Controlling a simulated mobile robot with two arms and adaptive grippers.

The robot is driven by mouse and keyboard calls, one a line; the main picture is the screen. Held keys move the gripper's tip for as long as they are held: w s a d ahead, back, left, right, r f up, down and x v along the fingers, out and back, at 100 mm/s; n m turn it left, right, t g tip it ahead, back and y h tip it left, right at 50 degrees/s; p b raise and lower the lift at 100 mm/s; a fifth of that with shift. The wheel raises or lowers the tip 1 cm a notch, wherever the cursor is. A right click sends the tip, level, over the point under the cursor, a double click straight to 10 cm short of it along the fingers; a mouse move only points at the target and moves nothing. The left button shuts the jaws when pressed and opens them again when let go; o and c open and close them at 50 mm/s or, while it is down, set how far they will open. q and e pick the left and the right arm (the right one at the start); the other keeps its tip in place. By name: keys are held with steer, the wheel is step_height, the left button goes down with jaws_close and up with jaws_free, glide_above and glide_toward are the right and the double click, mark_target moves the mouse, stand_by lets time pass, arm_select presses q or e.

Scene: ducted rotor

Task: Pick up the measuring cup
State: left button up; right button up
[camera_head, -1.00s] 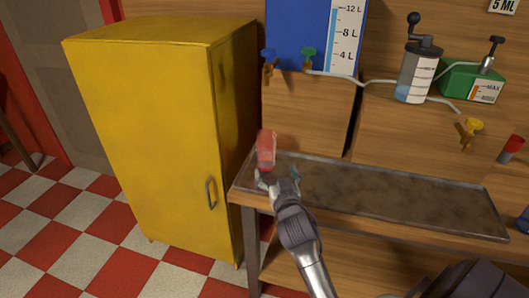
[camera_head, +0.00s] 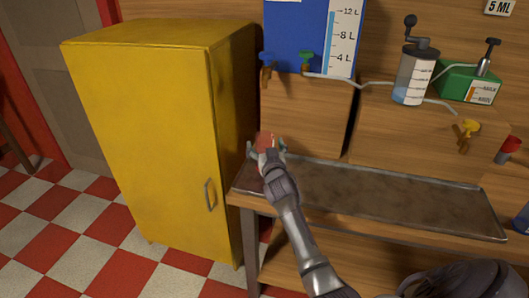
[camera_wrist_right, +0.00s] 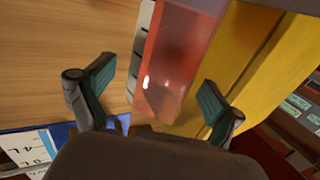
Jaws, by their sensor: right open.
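The measuring cup (camera_head: 264,139) is red and see-through and stands at the left end of the workbench, close to the yellow cabinet. My right gripper (camera_head: 266,150) is at the cup and hides its lower part in the head view. In the right wrist view the cup (camera_wrist_right: 178,62) shows large, with a pale strip of dark marks along one side. My right gripper (camera_wrist_right: 155,98) is open there, with one finger on each side of the cup and visible gaps between. My left gripper is in neither view.
The yellow cabinet (camera_head: 140,130) stands just left of the workbench tray (camera_head: 390,195). Most of the tray is bare. A blue tank (camera_head: 298,35), valves, a clear cylinder (camera_head: 412,80) and a green box (camera_head: 465,82) are behind it. A red-topped item (camera_head: 509,146) is at right.

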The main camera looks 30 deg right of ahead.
steer(key=shift+w+d, duration=0.3)
steer(key=shift+w, duration=0.3)
steer(key=c, duration=1.4)
steer(key=shift+r, duration=0.15)
